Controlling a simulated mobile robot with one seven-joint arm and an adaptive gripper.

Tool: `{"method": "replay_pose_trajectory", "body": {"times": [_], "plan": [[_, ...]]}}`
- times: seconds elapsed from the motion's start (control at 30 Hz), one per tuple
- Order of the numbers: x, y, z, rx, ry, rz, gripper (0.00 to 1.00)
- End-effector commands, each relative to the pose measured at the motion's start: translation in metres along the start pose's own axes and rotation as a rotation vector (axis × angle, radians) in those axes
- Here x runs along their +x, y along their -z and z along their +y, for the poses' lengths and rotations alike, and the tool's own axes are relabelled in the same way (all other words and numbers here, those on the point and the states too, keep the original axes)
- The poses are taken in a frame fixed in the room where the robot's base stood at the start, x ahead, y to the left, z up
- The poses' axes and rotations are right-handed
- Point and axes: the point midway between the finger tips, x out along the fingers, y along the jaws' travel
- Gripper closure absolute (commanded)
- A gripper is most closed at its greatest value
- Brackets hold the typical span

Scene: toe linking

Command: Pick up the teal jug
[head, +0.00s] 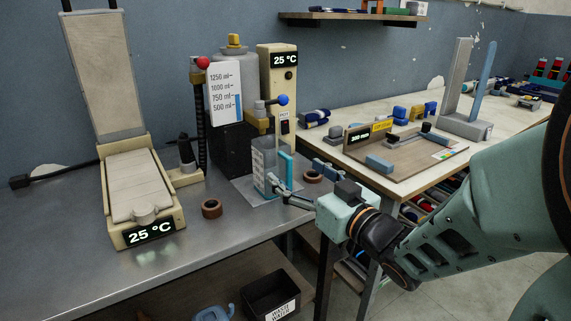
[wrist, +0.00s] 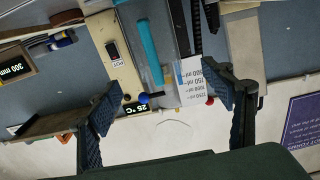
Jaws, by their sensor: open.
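The teal jug (head: 264,172) stands upright on a grey plate on the metal bench, below the dispenser. It has a clear, marked body and a teal upright handle. My gripper (head: 297,180) is at the handle side of the jug, its fingers pointing toward it. In the wrist view the fingers (wrist: 163,96) are spread wide and empty, and the teal handle (wrist: 150,52) shows between them in the picture. I cannot tell whether the handle is within the fingers' reach. Part of the jug's lower right is hidden by a finger.
The dispenser (head: 277,85) with a blue-knobbed tap rises behind the jug. Brown rings (head: 211,208) lie on the bench to both sides. A heated cream device (head: 132,185) stands left. A wooden table (head: 400,185) with a fixture is right. A black bin (head: 270,293) sits below.

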Motion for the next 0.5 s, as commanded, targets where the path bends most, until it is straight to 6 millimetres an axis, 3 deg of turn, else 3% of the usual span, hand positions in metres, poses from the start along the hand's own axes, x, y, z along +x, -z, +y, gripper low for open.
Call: {"method": "replay_pose_trajectory", "body": {"times": [0.5], "plan": [[0.052, -0.002, 0.000, -0.001, 0.002, -0.003, 0.26]]}}
